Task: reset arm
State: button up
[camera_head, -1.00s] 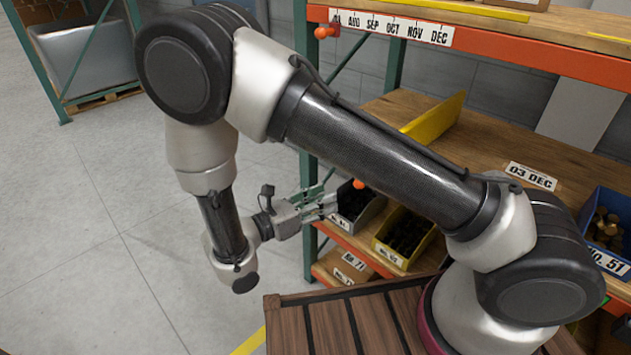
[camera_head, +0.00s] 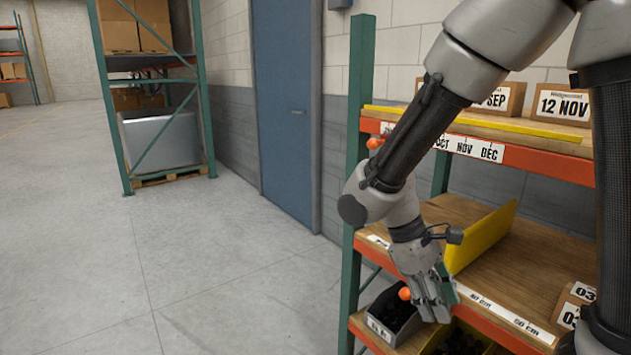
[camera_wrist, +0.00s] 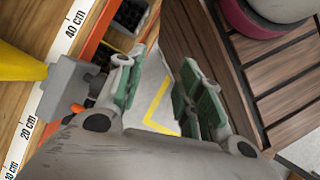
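My gripper (camera_head: 440,305) hangs at the end of my arm in front of the shelf rack in the head view. Its fingers point down, near the edge of the middle wooden shelf (camera_head: 540,262). In the wrist view my gripper (camera_wrist: 163,78) shows two green-padded fingers spread apart. Nothing is between them except a view of the floor and a yellow floor line (camera_wrist: 157,103). The gripper holds nothing.
A yellow divider (camera_head: 480,238) stands on the shelf close beside my gripper. Bins of dark parts (camera_head: 395,318) sit below it. An orange knob (camera_head: 405,293) is near the fingers. Slatted wood (camera_wrist: 190,45) shows in the wrist view. Floor at left is clear.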

jog(key=s+d+r+m+t+y, duration=0.2)
jog(key=d+r+m+t, duration=0.1)
jog(key=d+r, duration=0.4)
jog(key=s+d+r+m+t+y, duration=0.3)
jog(key=d+r+m+t, duration=0.1)
jog(key=d+r+m, duration=0.2)
notch_tip(320, 180, up, 2)
jog(key=shift+s+d+r+m, duration=0.25)
jog(key=shift+s+d+m, duration=0.1)
jog(key=shift+d, duration=0.15)
dwell(1.2)
